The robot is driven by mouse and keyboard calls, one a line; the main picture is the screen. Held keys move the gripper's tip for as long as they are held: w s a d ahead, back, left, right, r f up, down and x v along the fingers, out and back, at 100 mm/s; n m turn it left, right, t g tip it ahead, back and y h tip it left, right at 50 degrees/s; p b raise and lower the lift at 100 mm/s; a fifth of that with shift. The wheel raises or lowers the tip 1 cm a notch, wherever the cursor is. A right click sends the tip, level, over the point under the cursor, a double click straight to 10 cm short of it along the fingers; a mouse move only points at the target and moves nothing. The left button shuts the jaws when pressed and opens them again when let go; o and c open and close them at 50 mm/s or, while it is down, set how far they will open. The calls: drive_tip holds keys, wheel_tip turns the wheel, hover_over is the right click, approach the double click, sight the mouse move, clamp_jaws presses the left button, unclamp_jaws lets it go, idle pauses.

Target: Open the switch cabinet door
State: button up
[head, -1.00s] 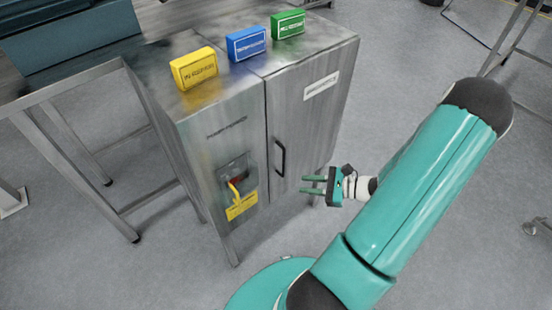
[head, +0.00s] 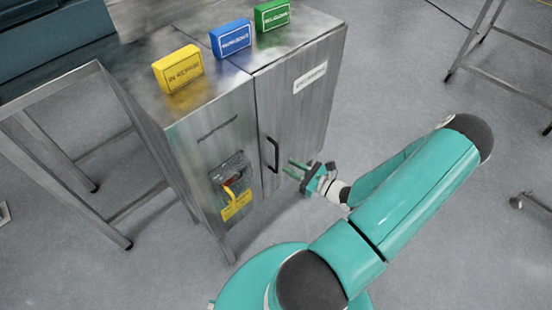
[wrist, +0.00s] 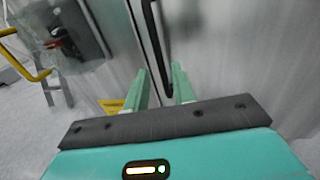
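The switch cabinet (head: 215,125) is a grey metal box. Its door (head: 305,105) is the right-hand front panel and is shut. A black vertical bar handle (head: 272,155) sits near the door's left edge. My gripper (head: 288,168) is open and empty, just to the right of the handle in the head view. In the wrist view the handle (wrist: 158,45) stands ahead of the two green fingers (wrist: 160,85), roughly in line with the gap between them. The fingers look apart from the handle, though the exact distance is hard to tell.
Left of the door is a panel with a red and yellow switch (head: 230,183) and a yellow tag (head: 237,206). Yellow (head: 178,70), blue (head: 231,39) and green (head: 272,15) blocks stand on top. A metal table frame (head: 60,120) is at left. The floor right of the cabinet is open.

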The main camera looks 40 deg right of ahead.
sight(277, 171)
drive_tip(key=x, duration=0.6)
drive_tip(key=shift+w+a, duration=0.1)
drive_tip(key=shift+w, duration=0.15)
clamp_jaws()
